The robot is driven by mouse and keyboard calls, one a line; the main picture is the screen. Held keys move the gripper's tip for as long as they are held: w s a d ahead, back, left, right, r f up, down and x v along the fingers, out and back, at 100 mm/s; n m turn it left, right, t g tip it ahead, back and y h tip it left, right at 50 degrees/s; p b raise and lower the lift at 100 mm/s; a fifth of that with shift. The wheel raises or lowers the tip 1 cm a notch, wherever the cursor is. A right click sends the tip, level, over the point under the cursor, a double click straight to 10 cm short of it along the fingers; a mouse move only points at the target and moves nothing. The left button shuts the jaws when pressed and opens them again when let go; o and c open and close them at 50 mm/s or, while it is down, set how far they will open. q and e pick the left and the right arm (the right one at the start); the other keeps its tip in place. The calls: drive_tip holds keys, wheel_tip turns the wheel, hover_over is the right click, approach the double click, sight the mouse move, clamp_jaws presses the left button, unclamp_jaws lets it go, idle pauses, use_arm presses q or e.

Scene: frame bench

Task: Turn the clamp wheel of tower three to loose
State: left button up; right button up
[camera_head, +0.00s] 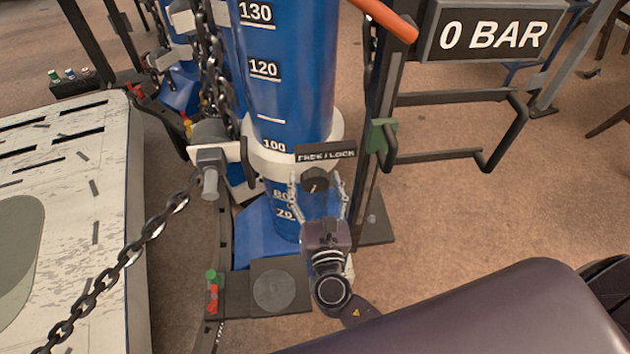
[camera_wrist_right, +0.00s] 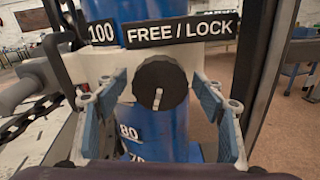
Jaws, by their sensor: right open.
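A blue tower (camera_head: 290,85) with white scale marks carries a white collar (camera_head: 262,158) with a plate (camera_head: 325,153) reading FREE / LOCK. The dark round clamp wheel (camera_head: 315,180) sits just below the plate. In the right wrist view the wheel (camera_wrist_right: 160,80) faces me near the middle, and its pale pointer mark is near the bottom. My right gripper (camera_head: 317,188) is open, its fingers to the left and right of the wheel with visible gaps. No tower number is readable. My left gripper is not in view.
A chain (camera_head: 130,250) runs from a grey fitting (camera_head: 210,165) on the left down past the pale slotted panel (camera_head: 135,230). A dark upright rail with a green block (camera_head: 381,136) and a 0 BAR sign (camera_head: 492,36) stand right of the tower.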

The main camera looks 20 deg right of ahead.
drive_tip(key=s+a, duration=0.2)
drive_tip(key=s, duration=1)
drive_tip(key=shift+w, duration=0.1)
drive_tip(key=s+d+f+m+g+b, duration=0.1)
drive_tip(key=s+d+f+m+g, duration=0.15)
drive_tip(key=f, duration=0.95)
drive_tip(key=s+d+f+m+g+y+b, duration=0.1)
drive_tip(key=s+d+f+m+g, duration=0.2)
drive_tip(key=f, duration=0.9)
drive_tip(key=s+d+f+m+g+b, duration=0.1)
drive_tip(key=s+f+m+g, duration=0.25)
drive_tip(key=f, duration=0.85)
drive_tip(key=s+d+f+m+g+y+b, duration=0.2)
drive_tip(key=s+d+f+m+g+b, duration=0.2)
drive_tip(key=s+f+m, duration=1.6)
drive_tip(key=s+f+g, duration=0.1)
drive_tip(key=s+g, duration=0.1)
drive_tip(key=g, duration=0.1)
drive_tip(key=shift+f+m+g, duration=0.35)
drive_tip(key=shift+m+g, duration=0.05)
